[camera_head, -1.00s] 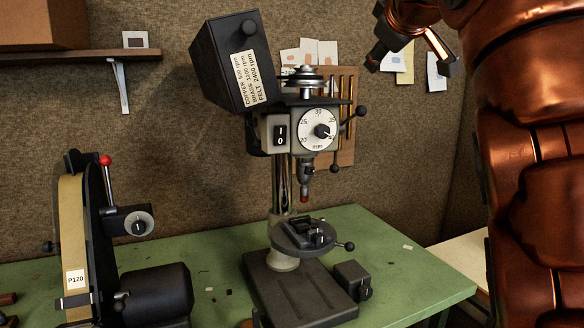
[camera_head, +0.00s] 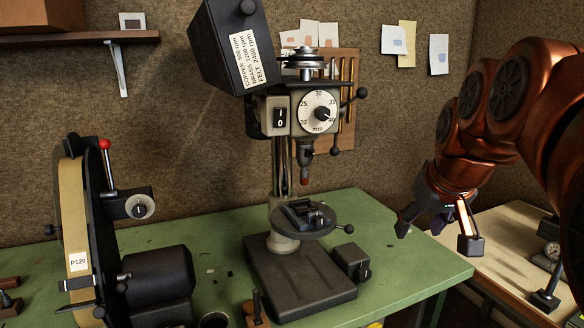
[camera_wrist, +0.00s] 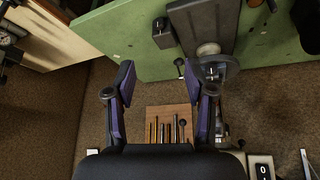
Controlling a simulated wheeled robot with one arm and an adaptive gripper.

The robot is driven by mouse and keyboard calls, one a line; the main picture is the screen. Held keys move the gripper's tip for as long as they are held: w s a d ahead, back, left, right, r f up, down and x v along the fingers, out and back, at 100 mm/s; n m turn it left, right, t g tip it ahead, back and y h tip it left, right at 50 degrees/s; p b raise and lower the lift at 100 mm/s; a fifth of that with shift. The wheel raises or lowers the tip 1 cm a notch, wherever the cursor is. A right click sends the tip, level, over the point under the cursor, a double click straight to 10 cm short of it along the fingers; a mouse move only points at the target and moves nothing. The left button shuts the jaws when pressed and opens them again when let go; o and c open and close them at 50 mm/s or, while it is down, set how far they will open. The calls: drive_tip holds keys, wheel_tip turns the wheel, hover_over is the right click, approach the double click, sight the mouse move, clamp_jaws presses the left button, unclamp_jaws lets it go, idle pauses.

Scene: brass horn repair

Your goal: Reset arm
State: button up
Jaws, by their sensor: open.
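My arm is copper-coloured and reaches in from the right in the head view. My gripper (camera_head: 436,230) hangs at its end with the fingers spread apart and nothing between them. It is above and beyond the right corner of the green bench, right of the drill press (camera_head: 300,170). In the wrist view my gripper (camera_wrist: 160,90) shows two separated fingers with purple inner pads. Behind them are the wall and a wooden tool rack (camera_wrist: 172,122) holding several slim tools.
The green bench (camera_head: 400,280) carries the drill press, a small black box (camera_head: 352,262) and a belt sander (camera_head: 78,235) on the left. A pale table (camera_head: 510,255) with a gauge stand (camera_head: 546,295) is at the right. A shelf (camera_head: 80,42) is on the wall.

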drive_tip(key=s+a+f+g, duration=0.1)
drive_tip(key=s+f+g, duration=0.2)
drive_tip(key=s+f, duration=0.9)
drive_tip(key=s+a+f+g, duration=0.2)
drive_tip(key=s+f+g, duration=0.2)
drive_tip(key=s+f, duration=0.8)
drive_tip(key=shift+s+a+m+g, duration=0.3)
drive_tip(key=shift+s, duration=0.8)
drive_tip(key=shift+c, duration=0.4)
